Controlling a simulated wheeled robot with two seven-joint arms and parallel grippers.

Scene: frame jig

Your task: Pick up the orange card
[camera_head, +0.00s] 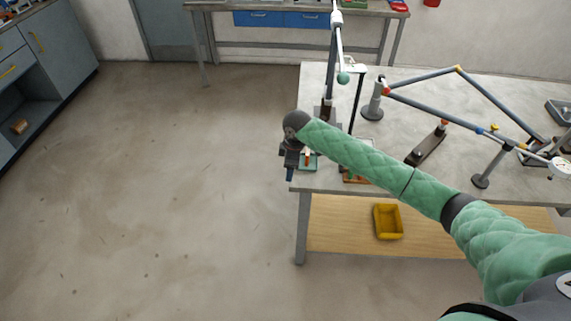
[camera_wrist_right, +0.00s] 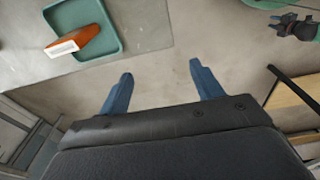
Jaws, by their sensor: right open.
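The orange card (camera_wrist_right: 80,40) lies tilted in a shallow green tray (camera_wrist_right: 112,48) at the upper left of the right wrist view, with a pale white edge facing the camera. In the head view the green tray (camera_head: 309,166) sits at the table's near left corner, partly hidden by my right gripper. My right gripper (camera_wrist_right: 163,86) is open, with nothing between its blue fingers. The card lies beyond and to the left of the fingers, apart from them. In the head view the right gripper (camera_head: 290,168) is at the table's left edge.
The grey table (camera_head: 414,92) carries a frame of rods (camera_head: 440,112) on stands and a dark clamp block (camera_head: 427,145). A reddish tray (camera_head: 355,179) is near the front edge. A yellow bin (camera_head: 388,221) stands on the lower shelf. Open floor lies left.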

